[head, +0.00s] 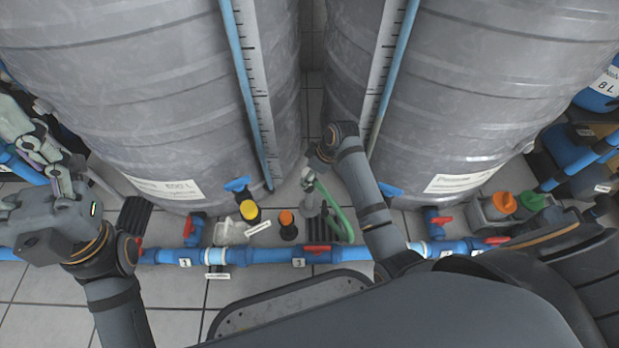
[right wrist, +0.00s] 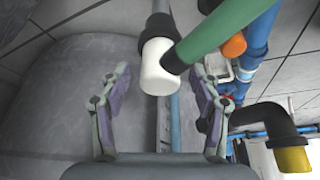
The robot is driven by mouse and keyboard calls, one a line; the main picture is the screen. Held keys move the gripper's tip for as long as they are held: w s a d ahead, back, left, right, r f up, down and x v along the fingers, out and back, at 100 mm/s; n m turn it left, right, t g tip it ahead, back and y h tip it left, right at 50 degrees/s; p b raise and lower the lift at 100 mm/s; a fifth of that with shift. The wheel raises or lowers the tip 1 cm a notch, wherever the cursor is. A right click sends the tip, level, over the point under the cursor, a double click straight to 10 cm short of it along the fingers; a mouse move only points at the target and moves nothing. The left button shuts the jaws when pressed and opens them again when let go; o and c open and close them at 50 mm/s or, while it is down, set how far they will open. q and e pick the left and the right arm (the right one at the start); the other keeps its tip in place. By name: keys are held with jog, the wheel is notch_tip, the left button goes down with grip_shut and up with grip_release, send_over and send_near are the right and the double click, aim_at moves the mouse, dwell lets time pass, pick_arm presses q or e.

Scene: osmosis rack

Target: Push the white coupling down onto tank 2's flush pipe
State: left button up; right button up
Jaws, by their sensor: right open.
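In the right wrist view a white coupling (right wrist: 155,68) sits against a black pipe end (right wrist: 160,27). A green hose (right wrist: 215,32) runs up to its side and partly covers it. I cannot tell how far the coupling is seated. My right gripper (right wrist: 160,78) is open, with the coupling between and just beyond its fingertips; no finger visibly touches it. In the head view the green hose (head: 337,208) hangs below my right wrist, between the tanks; the coupling is not clear there. My left gripper (head: 38,150) is at the far left, away from the hose; its jaw opening is unclear.
Two large grey tanks (head: 150,90) (head: 470,100) stand at the back. A blue pipe (head: 170,257) with red-handled valves (head: 318,248) crosses the floor. Yellow-capped (head: 249,211) and orange-capped (head: 286,218) fittings stand near the hose. Tiled floor (head: 50,310) is free at front left.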

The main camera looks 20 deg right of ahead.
jog(key=shift+c, duration=0.2)
jog(key=c, duration=1.1)
